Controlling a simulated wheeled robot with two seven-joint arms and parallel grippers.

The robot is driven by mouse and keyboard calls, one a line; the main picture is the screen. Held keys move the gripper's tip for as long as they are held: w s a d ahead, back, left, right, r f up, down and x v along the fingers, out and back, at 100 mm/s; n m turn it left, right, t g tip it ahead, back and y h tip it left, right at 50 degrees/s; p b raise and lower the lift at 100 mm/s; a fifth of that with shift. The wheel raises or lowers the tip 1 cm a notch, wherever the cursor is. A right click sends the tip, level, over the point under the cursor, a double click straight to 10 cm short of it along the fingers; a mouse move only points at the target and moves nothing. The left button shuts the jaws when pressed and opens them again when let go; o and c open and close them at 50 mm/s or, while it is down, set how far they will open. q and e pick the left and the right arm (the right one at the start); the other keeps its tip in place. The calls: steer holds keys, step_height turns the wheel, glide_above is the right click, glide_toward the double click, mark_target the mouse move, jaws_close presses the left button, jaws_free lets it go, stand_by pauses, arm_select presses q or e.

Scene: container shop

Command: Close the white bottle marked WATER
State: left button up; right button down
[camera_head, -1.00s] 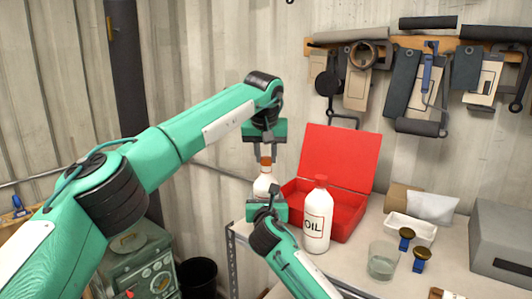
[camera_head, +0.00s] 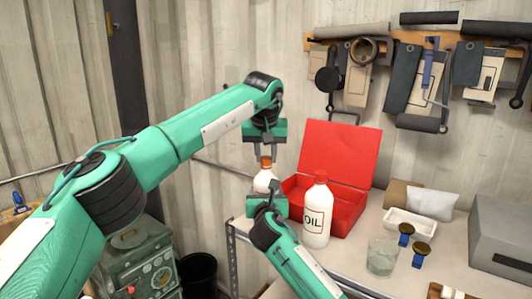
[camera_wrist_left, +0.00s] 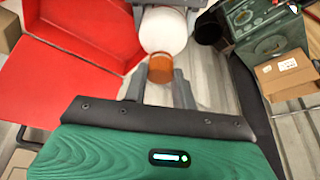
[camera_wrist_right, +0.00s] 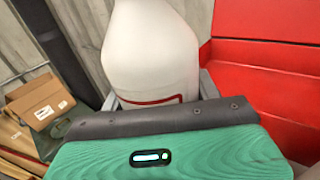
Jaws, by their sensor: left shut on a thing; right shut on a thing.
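My left gripper (camera_head: 265,156) points down from above and is shut on the cap. My right gripper (camera_head: 266,195) is shut on the bottle's body, which fills the middle of the right wrist view (camera_wrist_right: 150,55). I cannot tell whether the cap is fully seated.
A white bottle marked OIL (camera_head: 317,215) with a red cap stands close to the right of my right gripper. An open red box (camera_head: 352,210) is behind it. A glass (camera_head: 382,257), a white tray (camera_head: 409,224) and blue-handled stamps (camera_head: 421,254) are farther right.

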arm_select(q)
steer(key=m+h, duration=0.1)
steer(key=m, duration=0.2)
steer(key=shift+a, duration=0.15)
arm_select(e)
steer(key=shift+a, duration=0.1)
arm_select(q)
steer(key=o, duration=0.9)
steer(key=shift+o, duration=0.2)
steer(key=shift+r, duration=2.3)
steer(key=o, duration=0.5)
steer(key=shift+o, duration=0.2)
steer(key=shift+r, duration=0.1)
